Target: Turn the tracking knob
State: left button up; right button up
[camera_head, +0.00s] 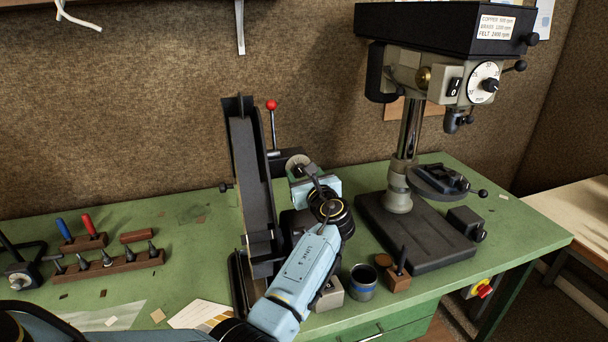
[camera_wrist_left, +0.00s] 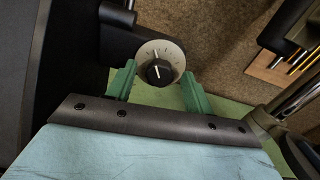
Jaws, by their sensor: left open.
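The tracking knob (camera_wrist_left: 159,71) is black with a white pointer line, set on a pale round dial (camera_wrist_left: 176,54) with tick marks. In the head view the dial (camera_head: 296,163) is on the side of the upright black belt sander (camera_head: 250,175), partly hidden by my gripper. My left gripper (camera_wrist_left: 159,76) is open, its two green fingers on either side of the knob. I cannot tell whether either finger touches it. The gripper also shows in the head view (camera_head: 300,175) at the dial. My right gripper is not in view.
Tool racks (camera_head: 110,268) are at left on the green bench (camera_head: 190,215).

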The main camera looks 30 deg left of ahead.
pick_arm(q)
jog(key=shift+c, duration=0.9)
jog(key=c, duration=0.8)
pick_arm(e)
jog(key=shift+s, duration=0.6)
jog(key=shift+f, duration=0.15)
pick_arm(q)
jog(key=shift+n, duration=0.4)
jog(key=shift+f+n+b, duration=0.1)
jog(key=shift+n+b, duration=1.2)
jog(key=shift+n, duration=1.2)
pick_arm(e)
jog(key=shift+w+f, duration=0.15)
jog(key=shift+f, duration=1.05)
pick_arm(q)
jog(key=shift+s, duration=0.1)
